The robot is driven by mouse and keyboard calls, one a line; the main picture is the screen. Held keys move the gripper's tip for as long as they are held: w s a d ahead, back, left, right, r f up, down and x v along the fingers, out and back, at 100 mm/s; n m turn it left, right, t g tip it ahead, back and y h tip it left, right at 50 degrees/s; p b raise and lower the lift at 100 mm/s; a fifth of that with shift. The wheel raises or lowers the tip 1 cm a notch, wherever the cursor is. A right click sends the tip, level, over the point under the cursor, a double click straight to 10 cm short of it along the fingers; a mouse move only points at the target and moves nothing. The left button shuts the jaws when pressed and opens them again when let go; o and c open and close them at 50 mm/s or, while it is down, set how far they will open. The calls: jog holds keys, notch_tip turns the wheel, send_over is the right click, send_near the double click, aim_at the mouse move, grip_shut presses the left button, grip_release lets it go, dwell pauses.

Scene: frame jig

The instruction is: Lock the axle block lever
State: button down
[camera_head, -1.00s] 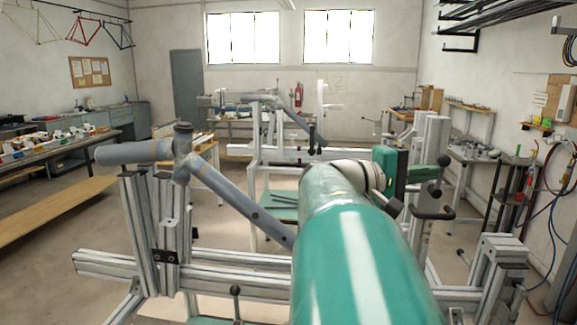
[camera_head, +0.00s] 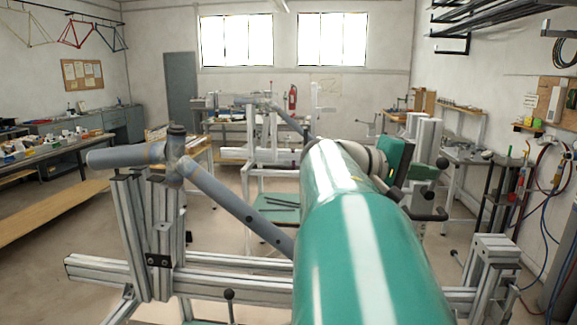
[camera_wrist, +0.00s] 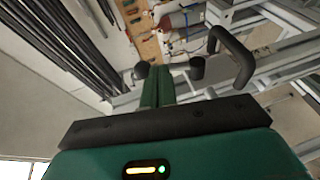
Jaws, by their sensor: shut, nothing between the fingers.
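My gripper (camera_head: 430,172) is shut and empty at the right part of the jig. Its green fingers (camera_wrist: 158,85) point forward in the wrist view. A black bent handle (camera_head: 430,214) sits below the gripper, and in the wrist view a bent black handle (camera_wrist: 238,62) stands to the right of the fingers. I cannot tell which of these belongs to the axle block lever, or whether the fingers touch anything.
The grey frame tube (camera_head: 240,210) runs from the left clamp post (camera_head: 135,235) behind my arm. Another black-knobbed lever (camera_head: 230,296) stands at the front. Aluminium jig rails (camera_head: 110,272) cross the foreground, with an upright block (camera_head: 490,262) at right. My forearm hides the middle.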

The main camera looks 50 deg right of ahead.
jog(key=t+y, duration=0.1)
jog(key=s+t+y, duration=0.1)
jog(key=s+d+m+t, duration=0.1)
jog(key=shift+d+r+y, duration=0.1)
jog(key=shift+r+y, duration=0.2)
jog(key=shift+y, duration=0.1)
jog(key=s+t+y, duration=0.1)
jog(key=s+d+m+t+y, duration=0.1)
jog(key=t, duration=0.1)
jog(key=shift+d+f+t+y, duration=0.1)
jog(key=shift+f+t+y, duration=0.1)
jog(key=shift+t+y, duration=0.1)
jog(key=t, duration=0.1)
jog(key=s+f+t+y, duration=0.1)
jog(key=shift+s+d+m+t+y, duration=0.2)
jog(key=shift+d+m+t+y, duration=0.1)
jog(key=shift+d+m, duration=0.1)
jog(key=shift+s+d+f, duration=0.2)
jog(key=shift+s+f, duration=0.2)
jog(key=shift+f, duration=0.15)
jog(key=shift+s, duration=0.1)
jog(key=s+d+r+v, duration=0.1)
jog(key=s+v, duration=0.1)
jog(key=v, duration=1.1)
jog(key=shift+s+d+r, duration=0.2)
jog(key=shift+r, duration=0.1)
